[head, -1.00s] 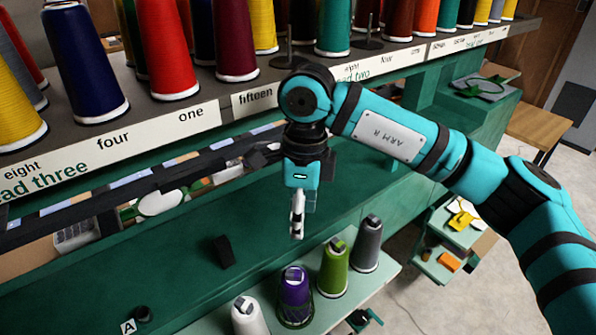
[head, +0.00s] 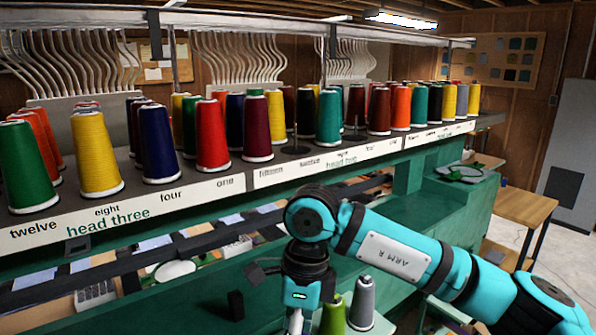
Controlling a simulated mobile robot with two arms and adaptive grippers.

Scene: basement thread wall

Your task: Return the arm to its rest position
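My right arm, teal with a plate reading ARM R, comes in from the lower right in the head view. Its gripper (head: 296,321) hangs pointing down at the bottom edge, in front of the green machine beam. The fingertips are cut off by the frame, so I cannot tell whether it is open or shut. No held object shows. My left arm and gripper are not in view.
A thread rack (head: 200,189) with many coloured cones runs across behind my arm. A green cone (head: 333,315) and a grey cone (head: 361,304) stand just right of the gripper. A green ledge (head: 460,205) and wooden table (head: 520,208) are at right.

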